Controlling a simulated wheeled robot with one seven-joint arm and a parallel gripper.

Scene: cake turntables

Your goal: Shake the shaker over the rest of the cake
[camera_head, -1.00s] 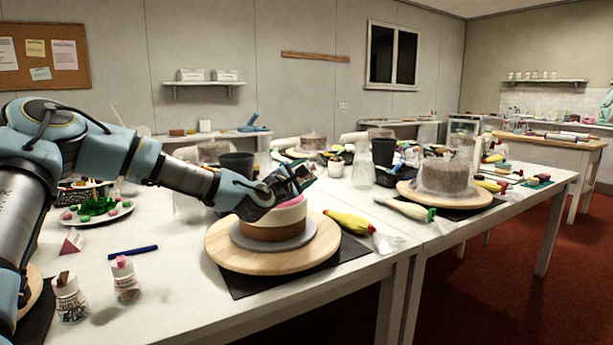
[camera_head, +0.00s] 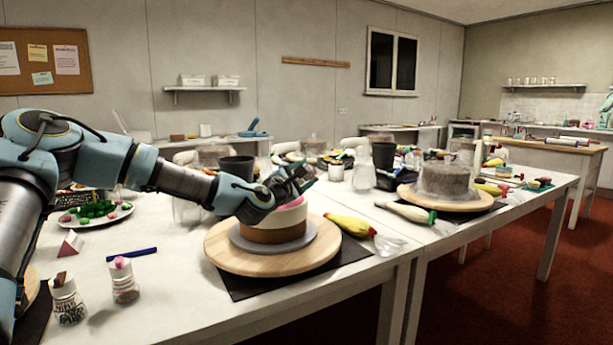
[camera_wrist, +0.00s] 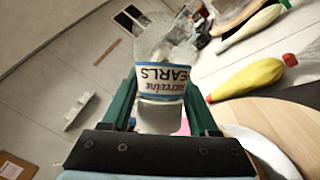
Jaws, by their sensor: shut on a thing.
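My gripper (camera_wrist: 160,112) is shut on a clear shaker (camera_wrist: 163,80) with a white and blue label reading "PEARLS". In the wrist view the shaker sits between the green fingers, its clear end pointing away from the gripper. In the head view my gripper (camera_head: 303,178) is just above the cake (camera_head: 275,233), and the shaker cannot be made out there. The cake has a brown lower layer, a cream upper layer and a pink top, partly hidden by the gripper. It stands on a grey board on a round wooden turntable (camera_head: 232,257).
Another cake (camera_head: 447,180) stands on a turntable farther right. A dark cup (camera_head: 237,167) stands behind.

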